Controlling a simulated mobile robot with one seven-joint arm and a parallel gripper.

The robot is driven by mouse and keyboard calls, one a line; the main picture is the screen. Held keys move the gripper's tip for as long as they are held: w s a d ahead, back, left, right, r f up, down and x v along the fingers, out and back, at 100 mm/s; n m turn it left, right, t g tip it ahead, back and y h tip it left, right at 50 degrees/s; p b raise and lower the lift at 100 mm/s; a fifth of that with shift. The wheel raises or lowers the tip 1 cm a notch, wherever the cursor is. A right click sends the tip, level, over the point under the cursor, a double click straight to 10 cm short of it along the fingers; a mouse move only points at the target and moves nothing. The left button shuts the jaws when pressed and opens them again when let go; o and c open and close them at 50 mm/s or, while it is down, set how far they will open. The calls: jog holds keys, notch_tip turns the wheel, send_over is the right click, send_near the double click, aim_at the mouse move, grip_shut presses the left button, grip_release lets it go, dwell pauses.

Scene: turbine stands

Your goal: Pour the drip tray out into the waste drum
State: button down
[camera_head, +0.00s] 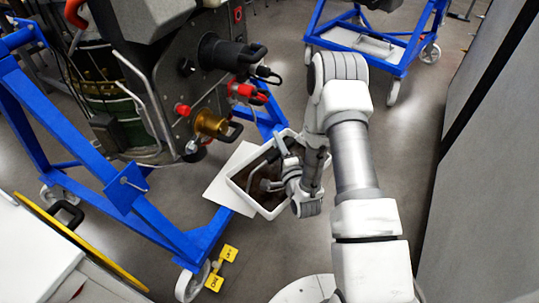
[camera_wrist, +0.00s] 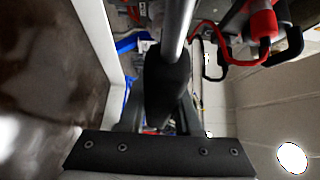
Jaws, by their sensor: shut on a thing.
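The drip tray (camera_head: 236,187) is a white rectangular tray with a dark brown inside, near the middle of the head view. It looks roughly level beside the blue stand. In the wrist view its white rim (camera_wrist: 96,42) and brown inside fill the left side. My gripper (camera_wrist: 168,85) is shut on a dark grip at the end of a grey metal bar (camera_wrist: 182,25), which looks like the tray's handle. In the head view my wrist covers the tray's right part, and the fingertips are hard to make out. I cannot identify a waste drum in either view.
A blue wheeled stand (camera_head: 165,225) holds a turbine with protruding red and brass fittings (camera_head: 212,124) close to the tray. A pale sheet (camera_head: 230,180) lies beside the tray. Another blue stand (camera_head: 400,60) is behind. A grey wall (camera_head: 480,190) bounds the right; open floor lies before it.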

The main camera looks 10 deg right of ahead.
jog(key=s+d+r+m+h+p, duration=0.1)
jog(key=r+p, duration=0.9)
jog(key=r, duration=0.4)
jog(key=s+d+r+h+p, duration=0.1)
jog(key=s+r+h+p, duration=0.1)
jog(key=r+p, duration=0.9)
notch_tip(320, 180, up, 3)
jog(key=shift+s+d+m, duration=0.2)
jog(key=shift+d+m, duration=0.2)
